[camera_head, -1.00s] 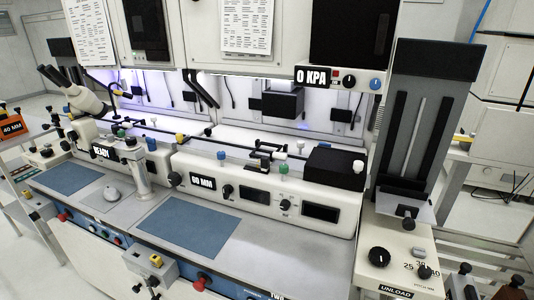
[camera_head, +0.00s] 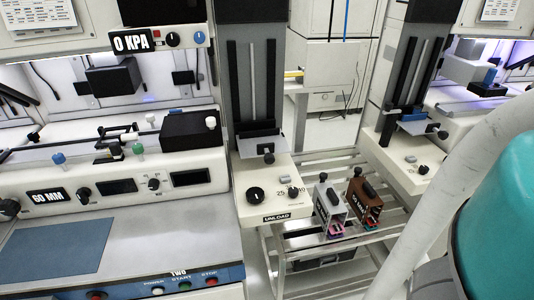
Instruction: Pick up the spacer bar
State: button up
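I cannot make out for certain a spacer bar in this view. A small yellow bar-like piece (camera_head: 293,73) lies on a pale ledge at the back centre, too small to identify. My gripper is not in view; only part of my arm, a teal joint with a pale grey link, fills the right side and hides what is behind it.
A bonder bench with a "60 MM" panel (camera_head: 48,196) and blue mat (camera_head: 57,250) is at left. An "UNLOAD" station (camera_head: 277,212) stands at centre. A slatted rack (camera_head: 378,232) holds a grey box (camera_head: 328,205) and a brown box (camera_head: 362,196). Another station (camera_head: 397,164) stands right.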

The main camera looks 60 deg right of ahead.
aim_at(416, 115)
jog(key=z, duration=2.45)
